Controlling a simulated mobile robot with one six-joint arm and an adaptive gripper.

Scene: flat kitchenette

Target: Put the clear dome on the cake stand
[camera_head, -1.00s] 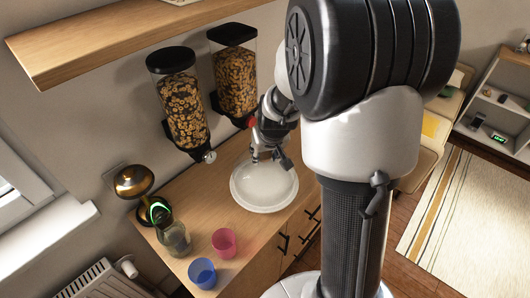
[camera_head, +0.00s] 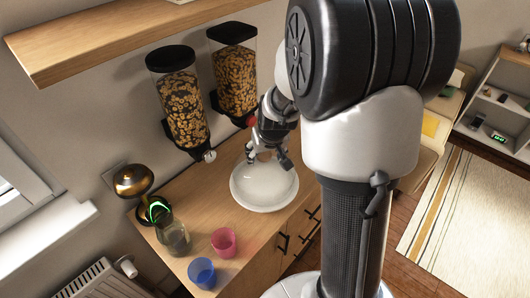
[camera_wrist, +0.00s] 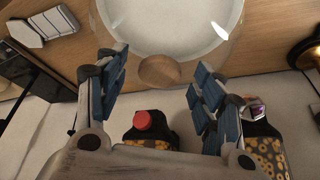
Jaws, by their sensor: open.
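The clear dome (camera_head: 265,181) sits over the white cake stand (camera_head: 262,207) on the wooden counter, and it looks level. In the wrist view, the dome's round wooden knob (camera_wrist: 160,70) shows in front of the white stand (camera_wrist: 170,22). My gripper (camera_head: 264,158) is above the dome in the head view. In the wrist view, the fingers of my gripper (camera_wrist: 160,66) are spread wide on either side of the knob, apart from it, with nothing held. The exact seating of the dome's rim is hard to see.
Two cereal dispensers (camera_head: 180,98) hang on the wall behind the stand. A pink cup (camera_head: 224,243), a blue cup (camera_head: 202,273), a glass jar (camera_head: 174,236) and a brass lamp (camera_head: 134,181) stand at the counter's left. A wooden shelf (camera_head: 130,35) runs above.

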